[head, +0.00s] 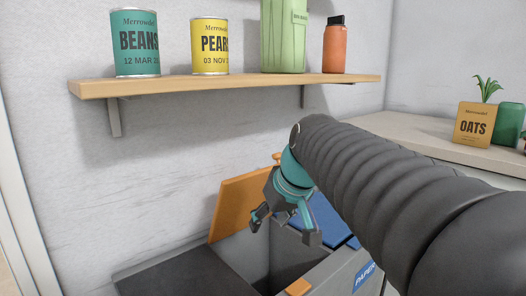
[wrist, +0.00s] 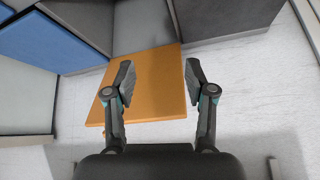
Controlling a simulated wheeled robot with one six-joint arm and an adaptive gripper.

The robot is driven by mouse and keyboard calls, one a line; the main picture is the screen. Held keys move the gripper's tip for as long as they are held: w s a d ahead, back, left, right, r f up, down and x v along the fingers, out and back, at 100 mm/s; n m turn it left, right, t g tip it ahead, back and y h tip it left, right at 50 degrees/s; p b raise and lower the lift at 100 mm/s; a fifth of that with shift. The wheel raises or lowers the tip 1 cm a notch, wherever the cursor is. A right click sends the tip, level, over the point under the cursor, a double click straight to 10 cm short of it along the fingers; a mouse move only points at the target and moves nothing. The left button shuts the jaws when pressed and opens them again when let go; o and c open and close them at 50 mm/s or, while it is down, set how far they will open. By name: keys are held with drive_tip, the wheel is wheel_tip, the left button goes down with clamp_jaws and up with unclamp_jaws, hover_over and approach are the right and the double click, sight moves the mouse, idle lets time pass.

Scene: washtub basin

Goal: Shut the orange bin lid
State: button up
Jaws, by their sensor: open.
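The orange bin lid (head: 237,203) stands raised at the back of its bin, tilted up close to the wall, so its bin is open. My gripper (head: 285,228) is open and empty, over the bin opening and to the right of the lid in the head view. In the wrist view the orange lid (wrist: 150,98) lies beyond and between my open fingers (wrist: 158,72). I cannot tell whether a finger touches it. The open grey bin (head: 247,250) shows below my gripper. My arm hides part of the bins.
A blue lid (head: 328,218) lies just right of the open bin, partly behind my arm. A dark surface (head: 175,280) lies to the left. A wooden shelf (head: 225,86) with cans and bottles hangs above. A counter (head: 430,148) with an oats box (head: 474,125) stands at right.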

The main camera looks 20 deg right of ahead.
drive_tip(key=w+d+r+n+t+y, duration=0.1)
drive_tip(key=w+d+r+n, duration=0.1)
drive_tip(key=w+d+r, duration=0.45)
drive_tip(key=w+d+r+n+t+y, duration=0.1)
drive_tip(key=w+d+r, duration=0.3)
drive_tip(key=w+d, duration=0.55)
drive_tip(key=shift+w+a+f, duration=0.75)
drive_tip(key=shift+w+a, duration=0.05)
drive_tip(key=shift+w, duration=0.45)
drive_tip(key=shift+w+a+f, duration=0.75)
drive_tip(key=shift+w+f, duration=0.05)
drive_tip(key=shift+w, duration=0.45)
drive_tip(key=shift+w+a+f, duration=0.75)
drive_tip(key=shift+w+a, duration=0.05)
drive_tip(key=shift+w, duration=0.45)
clamp_jaws()
